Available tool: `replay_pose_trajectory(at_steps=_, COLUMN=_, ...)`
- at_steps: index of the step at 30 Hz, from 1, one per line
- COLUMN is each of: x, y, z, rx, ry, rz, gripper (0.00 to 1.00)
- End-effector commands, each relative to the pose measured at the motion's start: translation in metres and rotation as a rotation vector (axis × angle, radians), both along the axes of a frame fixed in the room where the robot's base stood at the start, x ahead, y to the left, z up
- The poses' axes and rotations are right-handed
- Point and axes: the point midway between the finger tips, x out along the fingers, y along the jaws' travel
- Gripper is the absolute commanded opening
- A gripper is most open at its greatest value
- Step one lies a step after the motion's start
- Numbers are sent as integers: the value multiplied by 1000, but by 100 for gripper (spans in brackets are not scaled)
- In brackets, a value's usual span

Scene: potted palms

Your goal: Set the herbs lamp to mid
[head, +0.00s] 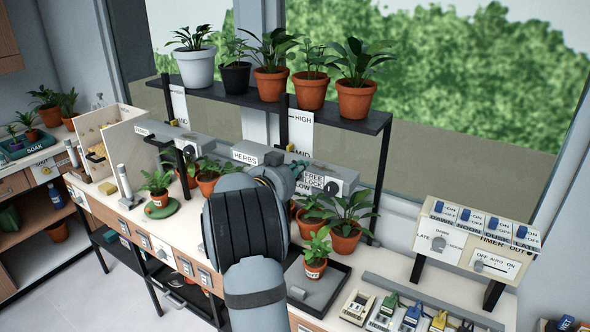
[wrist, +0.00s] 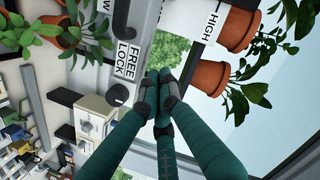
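The herbs lamp is a grey bar-shaped housing with a HERBS label (head: 245,157), below the pot shelf. Its white scale board (head: 300,128) reads HIGH at the top, MID lower and LOW near the bottom; a small yellow pointer (head: 291,148) shows close to MID. The board also shows in the wrist view (wrist: 209,22), with MID hidden. The FREE/LOCK plate (wrist: 126,60) has a dark round knob (wrist: 117,95), left of my fingers there. My gripper (wrist: 162,82) has its fingertips together beside the lamp's end. I cannot see anything between them.
A black shelf (head: 378,124) with several potted plants hangs above the lamp. Potted palms stand below it, one on a black tray (head: 338,290). A timer panel (head: 475,240) stands at the right. A second scale board (head: 179,104) is at the left.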

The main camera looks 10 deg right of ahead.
Motion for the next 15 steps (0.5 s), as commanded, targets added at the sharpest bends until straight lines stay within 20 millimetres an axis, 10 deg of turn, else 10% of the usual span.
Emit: replay_pose_trajectory(at_steps=15, x=27, y=5, z=-37, rx=-1, ry=0, rz=1, gripper=0)
